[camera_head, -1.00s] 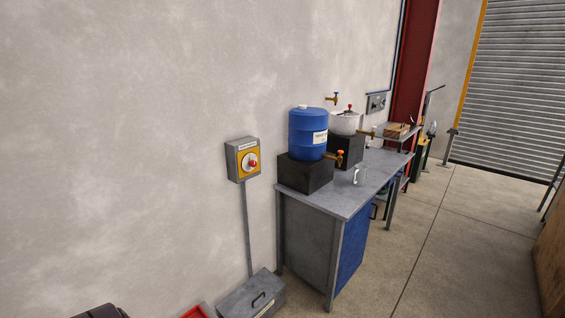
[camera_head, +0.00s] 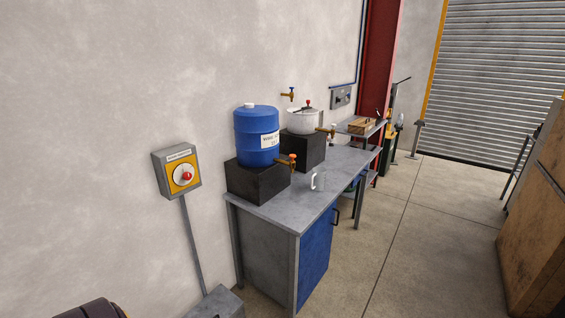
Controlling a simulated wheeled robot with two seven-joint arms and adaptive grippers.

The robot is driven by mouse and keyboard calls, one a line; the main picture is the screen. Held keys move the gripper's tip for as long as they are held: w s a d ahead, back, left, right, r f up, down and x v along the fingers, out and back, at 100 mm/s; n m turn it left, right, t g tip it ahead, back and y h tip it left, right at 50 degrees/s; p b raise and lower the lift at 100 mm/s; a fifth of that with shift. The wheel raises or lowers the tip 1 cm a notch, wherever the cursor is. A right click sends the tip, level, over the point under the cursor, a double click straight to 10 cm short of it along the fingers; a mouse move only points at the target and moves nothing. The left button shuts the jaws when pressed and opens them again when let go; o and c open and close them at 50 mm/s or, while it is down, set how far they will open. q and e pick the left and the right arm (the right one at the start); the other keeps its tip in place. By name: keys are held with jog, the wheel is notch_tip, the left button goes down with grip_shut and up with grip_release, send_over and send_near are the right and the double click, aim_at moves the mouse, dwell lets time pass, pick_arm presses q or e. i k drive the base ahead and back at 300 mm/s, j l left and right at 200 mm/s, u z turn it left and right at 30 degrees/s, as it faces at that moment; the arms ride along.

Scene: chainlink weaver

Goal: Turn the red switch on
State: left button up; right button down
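The red switch (camera_head: 187,176) is a red knob on a white round dial. It sits on the yellow front plate of a grey box (camera_head: 178,172) fixed to the wall, left of the bench. A grey conduit runs down from the box. The knob is small, and I cannot tell its setting. Nothing touches the switch.
A grey metal bench (camera_head: 262,214) stands against the wall right of the switch, bearing a blue barrel (camera_head: 256,140) on a black block and a white pot (camera_head: 303,121). A grey case (camera_head: 222,303) lies below the switch. Open concrete floor (camera_head: 425,235) lies right; a wooden crate (camera_head: 540,215) stands far right.

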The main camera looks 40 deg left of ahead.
aim_at(186, 175)
jog(key=i, duration=0.8)
jog(key=i+u, duration=0.35)
jog(key=i+l+u, duration=0.15)
jog(key=i+u, duration=0.4)
jog(key=u, duration=0.2)
jog(key=i+l+u, duration=0.2)
jog(key=u, duration=0.25)
jog(key=i+l+u, duration=0.2)
jog(key=u, duration=0.25)
jog(key=i+l+u, duration=0.65)
jog(key=u, duration=0.25)
